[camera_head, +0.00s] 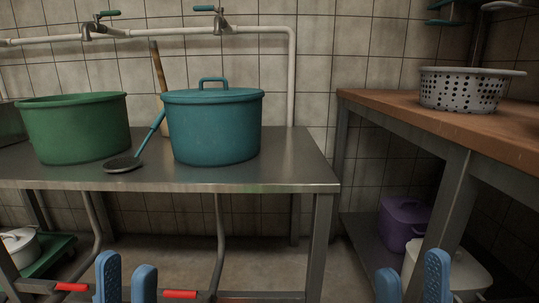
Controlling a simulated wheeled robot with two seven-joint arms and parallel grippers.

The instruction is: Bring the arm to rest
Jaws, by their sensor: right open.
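My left gripper (126,279) is at the bottom left of the head view, its two blue fingers upright with a narrow empty gap between them. My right gripper (412,281) is at the bottom right, its blue fingers apart with nothing between them. Both grippers show low in the picture, in front of the steel table (283,176), and neither holds anything. The rest of both arms is out of view.
A green pot (76,130), a lidded teal pot (214,128) and a ladle (125,163) are on the steel table. A wooden-topped table (447,122) with a grey colander (459,92) stands right. A purple pot (402,222) sits below it. Floor shows between the tables.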

